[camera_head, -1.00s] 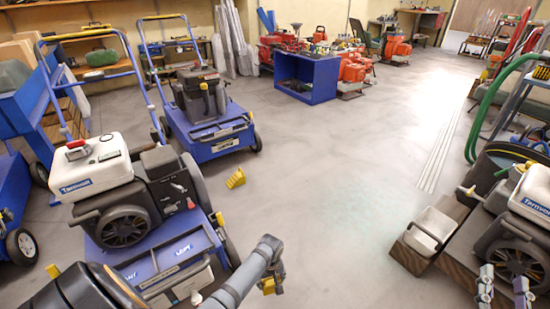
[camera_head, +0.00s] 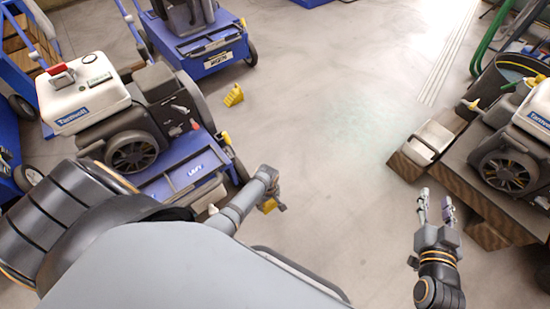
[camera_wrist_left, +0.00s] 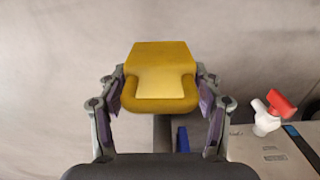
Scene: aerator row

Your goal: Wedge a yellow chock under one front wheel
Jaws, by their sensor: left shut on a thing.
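My left gripper (camera_head: 275,201) is shut on a yellow chock (camera_head: 268,206), held beside the front of the near blue machine (camera_head: 180,178). In the left wrist view the chock (camera_wrist_left: 160,75) sits between the two fingers (camera_wrist_left: 160,100). The machine's front right wheel (camera_head: 239,165) is a little up and left of the gripper; no chock is visible against it. A second yellow chock (camera_head: 234,95) lies on the floor in front of the farther blue machine (camera_head: 205,45). My right gripper (camera_head: 436,207) is open and empty, above the floor at right.
A wooden platform (camera_head: 480,185) at right carries another engine (camera_head: 505,170) and a pale tray (camera_head: 429,143). A dark tub (camera_head: 505,75) stands behind. The grey floor (camera_head: 340,130) between is clear. A red-handled white valve (camera_wrist_left: 270,115) shows in the left wrist view.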

